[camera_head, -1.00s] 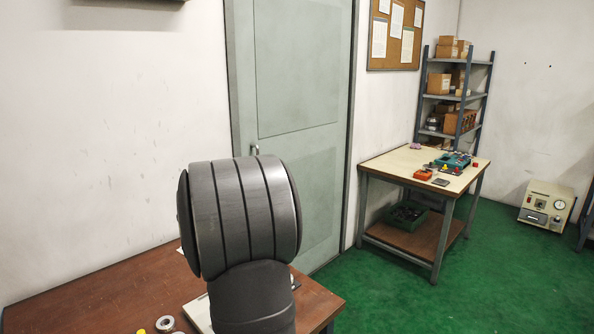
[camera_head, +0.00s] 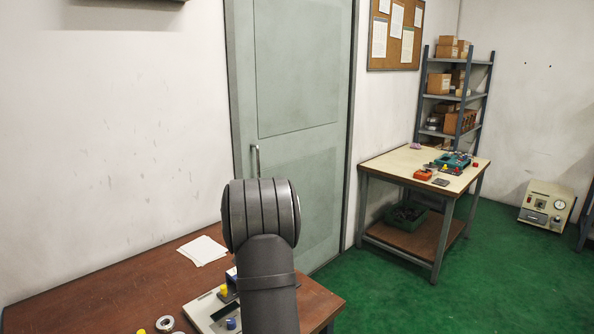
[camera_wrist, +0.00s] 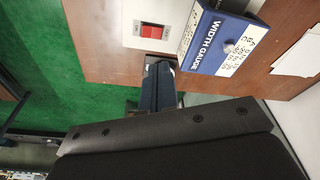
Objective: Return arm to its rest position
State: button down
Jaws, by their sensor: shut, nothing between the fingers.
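My gripper (camera_wrist: 160,85) shows in the wrist view as two dark fingers, shut and empty. It is above the brown workbench's edge, apart from the things on it. In the head view my dark grey arm rises in front of the workbench (camera_head: 120,290) and hides part of it; the gripper itself is hidden there. A blue box labelled WIDTH GAUGE (camera_wrist: 207,40) and a pale panel with a red switch (camera_wrist: 152,31) lie beyond the fingers. A metal bearing ring (camera_head: 165,324) lies at the bench's front left.
White papers (camera_head: 202,250) lie at the back of the bench. A pale device (camera_head: 203,313) with yellow and blue parts stands left of my arm. A second table (camera_head: 400,165), a shelf (camera_head: 455,97) and a gauge box (camera_head: 546,205) stand farther right on green floor.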

jog(key=shift+w+d+f+n, duration=0.2)
jog(key=shift+w+f, duration=0.1)
jog(key=shift+f, duration=0.15)
jog(key=shift+w+d+f+n, duration=0.15)
jog(key=shift+w+f+n, duration=0.1)
jog(key=shift+f, duration=0.2)
dwell(0.6)
